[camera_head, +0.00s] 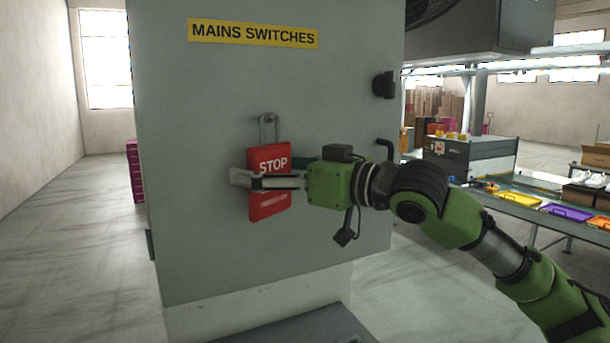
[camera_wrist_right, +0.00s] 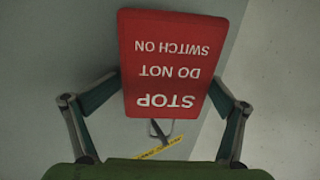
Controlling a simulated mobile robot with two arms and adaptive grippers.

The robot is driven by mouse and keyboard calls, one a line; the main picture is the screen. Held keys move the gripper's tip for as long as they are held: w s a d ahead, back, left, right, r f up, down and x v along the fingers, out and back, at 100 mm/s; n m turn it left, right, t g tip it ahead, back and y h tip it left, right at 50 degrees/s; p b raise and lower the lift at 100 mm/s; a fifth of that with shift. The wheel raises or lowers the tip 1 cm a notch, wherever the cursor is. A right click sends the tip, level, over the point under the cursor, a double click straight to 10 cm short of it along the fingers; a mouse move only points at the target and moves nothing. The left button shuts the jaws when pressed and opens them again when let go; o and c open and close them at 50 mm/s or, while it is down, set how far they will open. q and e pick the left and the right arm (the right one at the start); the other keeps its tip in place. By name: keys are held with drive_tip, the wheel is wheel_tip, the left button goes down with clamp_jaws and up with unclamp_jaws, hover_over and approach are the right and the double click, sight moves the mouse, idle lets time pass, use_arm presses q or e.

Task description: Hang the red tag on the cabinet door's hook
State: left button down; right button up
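The red tag (camera_head: 268,208), marked STOP, is upright in front of the cabinet door (camera_head: 205,230). The wire loop (camera_head: 262,129) at its top reaches up to the hook (camera_head: 270,117) and appears to be around it. Depth at the hook is hard to judge. My left gripper is out of view.
A yellow MAINS SWITCHES sign (camera_head: 253,34) is above the hook. A black knob (camera_head: 383,85) and a dark handle (camera_head: 386,148) are on the cabinet's right side. Farther right is a line with coloured trays (camera_head: 540,200). The door face left of the tag is clear.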

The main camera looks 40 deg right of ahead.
drive_tip(key=shift+v, duration=1.2)
drive_tip(key=v, duration=0.9)
drive_tip(key=shift+d, duration=0.15)
drive_tip(key=shift+f, duration=0.2)
